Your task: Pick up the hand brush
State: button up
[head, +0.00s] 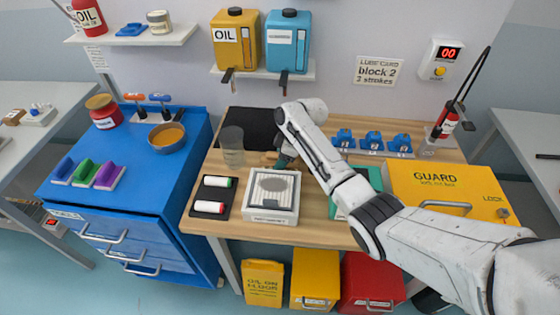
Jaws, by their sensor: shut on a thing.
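My gripper (285,160) is over the wooden bench, just behind the white framed box (272,196) and in front of the black mat (250,128). It is shut on a small dark greenish thing, mostly hidden by the fingers and wrist. I cannot tell whether this is the hand brush, or whether it touches the bench. Three brush-like blocks with pale undersides, blue (63,168), green (83,171) and purple (109,175), lie on the blue cabinet at left, away from my gripper.
A clear cup (232,146) stands close left of my gripper. A black tray (212,197) with two rolls is at the front left. Blue clamps (372,141) and a yellow guard box (450,190) are at right. Oil jugs (236,40) stand on the shelf above.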

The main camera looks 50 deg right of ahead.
notch_tip(320, 180, up, 28)
jog(key=p, duration=0.1)
jog(key=shift+p, duration=0.35)
dwell(0.4)
jog(key=o, duration=0.5)
jog(key=c, duration=0.3)
jog(key=shift+c, duration=0.2)
